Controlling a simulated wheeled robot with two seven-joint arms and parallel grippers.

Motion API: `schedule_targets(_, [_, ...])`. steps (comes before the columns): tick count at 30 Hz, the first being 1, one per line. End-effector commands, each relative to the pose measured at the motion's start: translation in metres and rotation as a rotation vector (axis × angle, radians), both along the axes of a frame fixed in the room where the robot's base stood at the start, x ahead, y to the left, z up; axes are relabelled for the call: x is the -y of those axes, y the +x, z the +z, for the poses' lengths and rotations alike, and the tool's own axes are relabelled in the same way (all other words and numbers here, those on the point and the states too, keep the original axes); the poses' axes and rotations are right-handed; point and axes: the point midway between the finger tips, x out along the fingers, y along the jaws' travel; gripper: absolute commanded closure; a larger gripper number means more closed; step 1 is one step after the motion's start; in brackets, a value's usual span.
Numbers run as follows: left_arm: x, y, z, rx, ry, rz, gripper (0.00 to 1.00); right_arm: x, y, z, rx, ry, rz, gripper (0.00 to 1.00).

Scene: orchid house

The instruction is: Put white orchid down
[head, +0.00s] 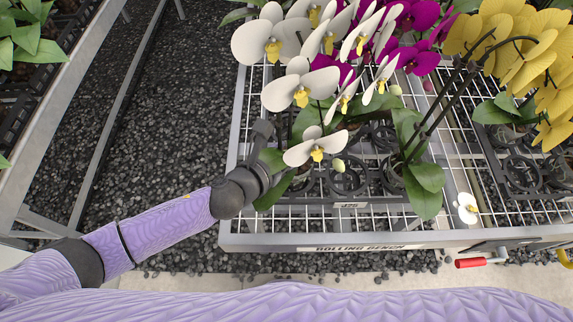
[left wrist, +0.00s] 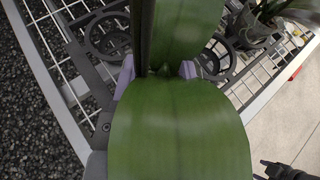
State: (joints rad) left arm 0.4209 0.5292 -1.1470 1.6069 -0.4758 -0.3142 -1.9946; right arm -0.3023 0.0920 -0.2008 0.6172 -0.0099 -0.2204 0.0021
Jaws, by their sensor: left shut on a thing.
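The white orchid (head: 300,88) has large white blooms with yellow centres and broad green leaves. It is over the near left part of the rolling bench (head: 300,240). My left gripper, at the end of the arm coming in from the left, is mostly hidden by blooms and leaves in the head view. In the left wrist view its fingertips (left wrist: 157,72) are on either side of the orchid's dark stem, shut on the plant. A leaf (left wrist: 180,130) covers much of that view. The pot is hidden, so I cannot tell whether it touches the black tray (head: 345,205).
Magenta orchids (head: 415,50) stand behind and yellow orchids (head: 520,60) at the right. A single white bloom (head: 466,208) shows by the bench's front edge. A red handle (head: 470,263) sticks out in front. Dark gravel lies left of the bench.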

Motion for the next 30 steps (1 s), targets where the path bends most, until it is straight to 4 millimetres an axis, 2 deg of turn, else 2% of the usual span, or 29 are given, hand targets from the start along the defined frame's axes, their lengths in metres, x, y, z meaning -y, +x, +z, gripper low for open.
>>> schedule_targets(1, [0.001,0.000,-0.014,-0.003,-0.003,0.001,1.00,0.000,-0.001,-0.011,-0.002,0.000,0.001,0.41])
schedule_targets(3, [0.000,0.000,-0.028,-0.003,-0.002,0.000,1.00,0.000,-0.002,-0.020,-0.005,0.002,0.004,0.41])
schedule_targets(14, [0.000,0.000,-0.029,0.001,-0.002,-0.001,1.00,0.002,-0.002,-0.019,-0.002,-0.002,0.008,0.41])
schedule_targets(15, [0.000,0.000,-0.029,0.001,-0.001,-0.001,0.37,0.002,-0.002,-0.019,-0.002,-0.002,0.007,0.41])
schedule_targets(19, [0.000,0.000,-0.029,0.001,-0.001,-0.001,0.10,0.003,-0.001,-0.018,-0.001,-0.002,0.006,0.41])
schedule_targets(30, [-0.002,-0.003,-0.023,0.001,0.001,0.000,0.08,0.004,-0.001,-0.013,0.000,-0.003,0.005,0.41])
